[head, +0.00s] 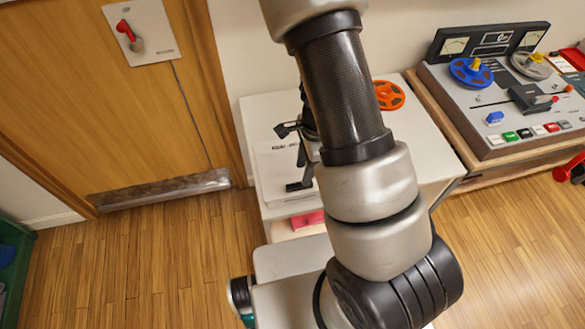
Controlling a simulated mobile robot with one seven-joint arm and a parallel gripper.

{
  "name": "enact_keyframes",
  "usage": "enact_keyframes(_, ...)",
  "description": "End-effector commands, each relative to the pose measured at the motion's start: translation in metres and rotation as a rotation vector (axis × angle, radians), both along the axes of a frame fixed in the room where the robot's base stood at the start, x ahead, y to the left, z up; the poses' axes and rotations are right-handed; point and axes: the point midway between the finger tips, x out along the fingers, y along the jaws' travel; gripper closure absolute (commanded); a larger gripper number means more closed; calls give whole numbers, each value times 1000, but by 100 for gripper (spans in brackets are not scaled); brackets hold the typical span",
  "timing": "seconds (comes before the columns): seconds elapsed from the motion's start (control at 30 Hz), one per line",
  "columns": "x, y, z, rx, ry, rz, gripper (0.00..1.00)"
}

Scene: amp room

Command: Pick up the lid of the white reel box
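The white reel box (272,164) lies on top of a white cabinet, with small dark lettering on its upper face. I cannot make out a seam between its lid and its body. My gripper (291,158) is at the box's right part, partly hidden behind my arm. Its two black fingers are spread apart, one near the box's far edge and one near its front. Nothing shows held between them. I cannot tell whether the fingers touch the box. The right side of the box is hidden by my arm.
An orange reel (389,95) lies on the white cabinet top (423,140), right of my arm. A pink-red thing (307,219) sits in the cabinet's front opening. A tape machine (475,105) stands at right. A wooden door (95,90) is at left.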

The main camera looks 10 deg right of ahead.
Motion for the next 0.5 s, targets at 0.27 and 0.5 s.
enact_keyframes(0.27, -2, 5, -25, 0, 3, -1, 62)
enact_keyframes(0.5, -1, 10, -56, 0, 1, -1, 62)
